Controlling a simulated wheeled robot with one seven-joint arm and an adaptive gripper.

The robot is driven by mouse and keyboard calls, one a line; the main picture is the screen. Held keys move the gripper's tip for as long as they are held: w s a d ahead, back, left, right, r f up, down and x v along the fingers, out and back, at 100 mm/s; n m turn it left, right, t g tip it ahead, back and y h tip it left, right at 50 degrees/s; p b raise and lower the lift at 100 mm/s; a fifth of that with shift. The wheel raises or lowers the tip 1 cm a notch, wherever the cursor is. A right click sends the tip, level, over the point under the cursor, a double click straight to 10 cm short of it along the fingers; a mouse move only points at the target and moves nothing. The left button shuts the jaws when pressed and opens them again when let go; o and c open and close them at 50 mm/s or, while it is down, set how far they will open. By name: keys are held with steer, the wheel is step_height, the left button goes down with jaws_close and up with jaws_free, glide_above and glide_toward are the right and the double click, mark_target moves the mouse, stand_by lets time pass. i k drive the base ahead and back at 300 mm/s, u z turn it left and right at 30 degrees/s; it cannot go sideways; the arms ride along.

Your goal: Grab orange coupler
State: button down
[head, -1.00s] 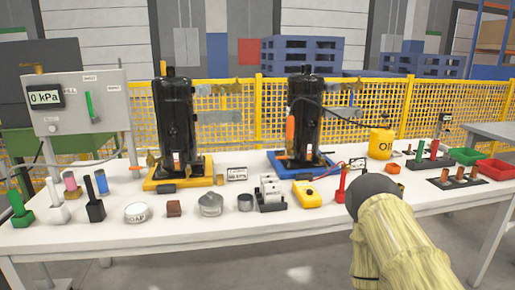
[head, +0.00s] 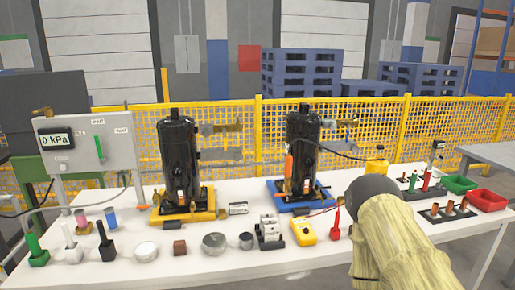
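An orange cylindrical piece (head: 289,165) stands upright against the left side of the right black compressor (head: 304,150), which sits on a blue base (head: 297,207). I cannot tell for sure whether this piece is the orange coupler. My arm, in a cream sleeve with a dark rounded end, reaches up from the lower right and covers part of the table. My gripper's fingers do not show.
The white table (head: 200,270) holds a yellow meter (head: 302,231), a red-handled tool (head: 336,222) and several small parts. A yellow oil can (head: 376,168) is partly behind my arm. Green (head: 459,184) and red (head: 488,200) trays stand at right.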

mark_target(288, 169)
steer(key=u, duration=0.05)
steer(key=k, duration=0.35)
steer(key=z, duration=0.9)
steer(key=i, duration=0.9)
steer(key=u, duration=0.7)
